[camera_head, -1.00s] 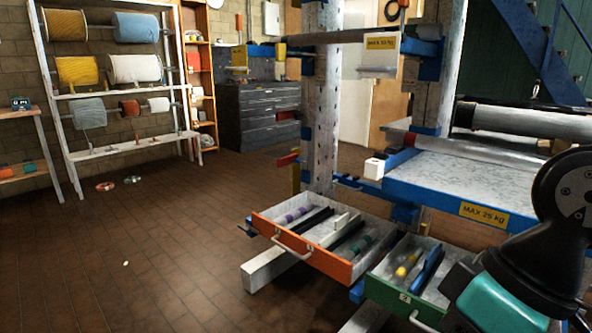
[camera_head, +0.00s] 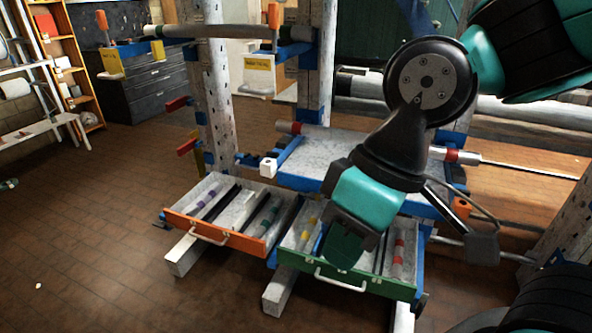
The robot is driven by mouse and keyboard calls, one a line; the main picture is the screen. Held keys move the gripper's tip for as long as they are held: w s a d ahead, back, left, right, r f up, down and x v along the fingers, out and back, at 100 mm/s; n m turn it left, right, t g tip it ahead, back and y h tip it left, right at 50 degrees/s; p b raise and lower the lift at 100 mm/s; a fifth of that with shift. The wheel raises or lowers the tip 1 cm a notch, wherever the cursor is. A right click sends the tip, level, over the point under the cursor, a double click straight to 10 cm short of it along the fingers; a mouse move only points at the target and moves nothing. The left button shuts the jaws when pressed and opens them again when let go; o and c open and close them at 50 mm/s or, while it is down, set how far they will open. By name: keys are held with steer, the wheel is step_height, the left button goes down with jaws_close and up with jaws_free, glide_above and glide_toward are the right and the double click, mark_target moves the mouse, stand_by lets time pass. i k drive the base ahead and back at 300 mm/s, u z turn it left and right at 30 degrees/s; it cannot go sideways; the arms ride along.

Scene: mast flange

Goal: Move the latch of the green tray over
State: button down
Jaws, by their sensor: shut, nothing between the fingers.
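The green tray (camera_head: 300,260) is an open drawer low in the rack, with a white handle (camera_head: 340,283) on its front. It holds several rolls, among them yellow and red-banded ones. A blue piece (camera_head: 321,240) shows in it beside my arm; I cannot tell whether it is the latch. My teal and black arm hangs in front of the tray and covers its middle. My gripper and its fingertips cannot be made out behind the wrist, so any contact with the tray is hidden.
An orange tray (camera_head: 212,233) stands open at the left of the green one. A blue-edged grey shelf (camera_head: 330,160) lies above the trays, with uprights (camera_head: 215,110) and bars around it. Pale beams (camera_head: 280,294) stick out below the trays.

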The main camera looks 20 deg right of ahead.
mark_target(420, 305)
steer(key=z, duration=1.25)
steer(key=k, duration=1.3)
steer(key=u, duration=0.35)
steer(key=i, duration=0.65)
